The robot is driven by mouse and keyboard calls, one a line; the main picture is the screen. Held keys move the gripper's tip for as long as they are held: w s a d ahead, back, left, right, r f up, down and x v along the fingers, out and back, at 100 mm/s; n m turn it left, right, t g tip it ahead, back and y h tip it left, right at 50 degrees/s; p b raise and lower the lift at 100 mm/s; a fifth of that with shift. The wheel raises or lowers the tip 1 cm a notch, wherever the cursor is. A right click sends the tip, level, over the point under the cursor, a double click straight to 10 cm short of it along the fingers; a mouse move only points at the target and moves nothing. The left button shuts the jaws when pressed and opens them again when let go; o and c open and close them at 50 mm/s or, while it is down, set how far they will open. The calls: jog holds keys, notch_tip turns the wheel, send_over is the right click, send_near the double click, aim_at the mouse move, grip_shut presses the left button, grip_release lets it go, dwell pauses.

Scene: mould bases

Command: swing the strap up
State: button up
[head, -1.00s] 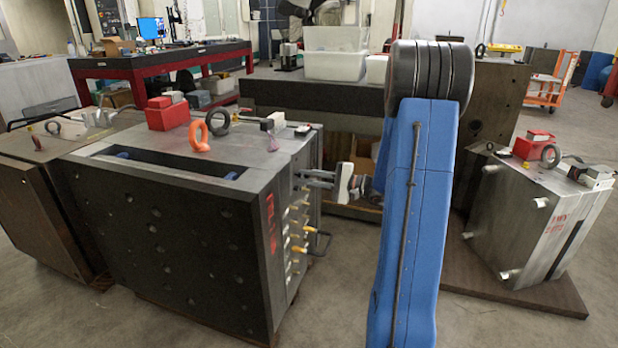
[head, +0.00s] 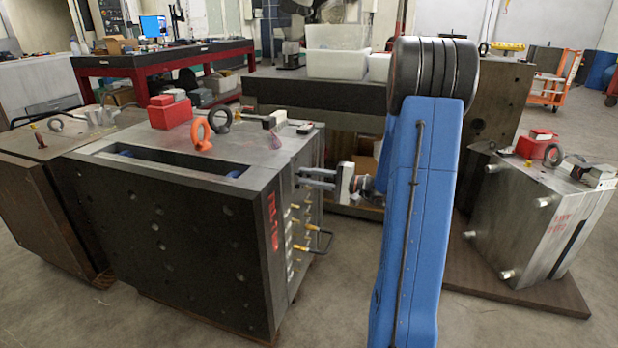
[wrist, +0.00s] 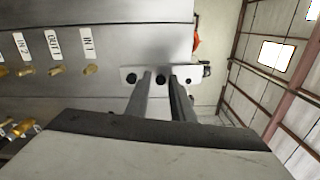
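The strap (wrist: 209,78) is a pale metal bar with dark round holes. In the wrist view it lies on the grey side face of the large mould base (wrist: 110,40), near its top edge, with its right end reaching past that edge. My gripper (wrist: 162,76) has its two dark fingers apart, with their tips at the strap, one on each side of the middle hole. I cannot tell whether the tips touch it. In the head view my gripper (head: 302,178) reaches the right side of the mould base (head: 160,220); the strap is not clear there.
Brass fittings (wrist: 88,70) with labels sit left of the strap in the wrist view. An orange lifting ring (head: 201,136) and red box (head: 170,112) stand on the mould base. Another mould base (head: 525,220) stands at right, a dark table (head: 315,95) behind.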

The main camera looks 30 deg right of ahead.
jog(key=shift+s+d, duration=0.1)
jog(key=v, duration=1.7)
dwell(0.4)
